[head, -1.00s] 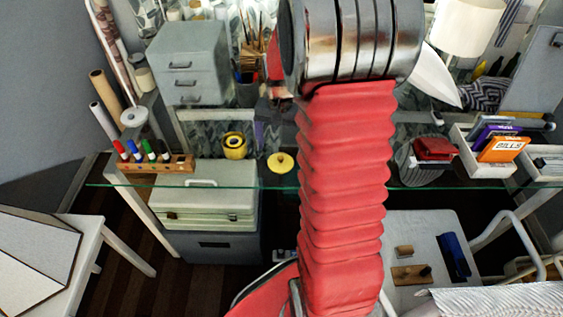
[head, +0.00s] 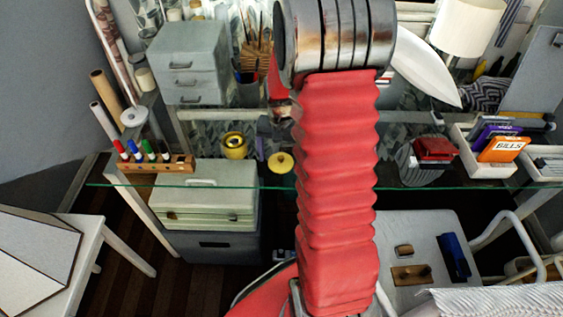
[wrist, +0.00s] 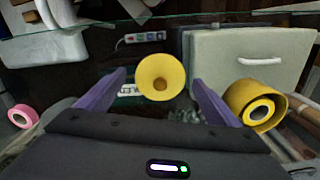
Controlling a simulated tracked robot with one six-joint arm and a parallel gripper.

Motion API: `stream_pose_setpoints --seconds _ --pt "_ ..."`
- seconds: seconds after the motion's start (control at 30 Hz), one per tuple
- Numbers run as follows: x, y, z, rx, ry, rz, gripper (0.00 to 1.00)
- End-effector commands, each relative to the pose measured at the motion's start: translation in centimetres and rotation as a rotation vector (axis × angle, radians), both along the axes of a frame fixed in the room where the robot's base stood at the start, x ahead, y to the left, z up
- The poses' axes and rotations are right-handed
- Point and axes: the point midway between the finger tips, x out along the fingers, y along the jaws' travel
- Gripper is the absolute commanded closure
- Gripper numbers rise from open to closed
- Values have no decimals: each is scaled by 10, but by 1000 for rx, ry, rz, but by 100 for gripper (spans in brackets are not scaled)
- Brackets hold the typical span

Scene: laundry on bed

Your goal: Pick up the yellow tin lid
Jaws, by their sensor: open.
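The yellow tin lid (head: 281,162) is a small round disc with a knob, on the glass desk top near its front edge. In the wrist view the lid (wrist: 161,66) shows between the two purple fingers of my gripper (wrist: 158,78). The fingers are apart, with nothing held; I cannot tell how far they are from the lid. In the head view my gripper (head: 265,132) is small, partly hidden, and just behind the lid. The open yellow tin (head: 234,146) stands to the left of the lid; in the wrist view the tin (wrist: 240,92) is beside the right finger.
A marker rack (head: 157,164) is at the left of the glass desk (head: 120,186). A grey drawer unit (head: 190,58) and brush holder stand behind. A red item (head: 434,149) and a white tray (head: 470,160) are to the right. A pale green case (head: 205,200) sits below the glass.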

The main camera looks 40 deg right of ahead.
Motion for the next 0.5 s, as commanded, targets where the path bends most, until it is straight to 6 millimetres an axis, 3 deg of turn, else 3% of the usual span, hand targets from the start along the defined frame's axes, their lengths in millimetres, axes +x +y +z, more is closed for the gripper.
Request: stream_pose_setpoints --seconds 0.5 --pt "0 0 0 0 0 -1 14"
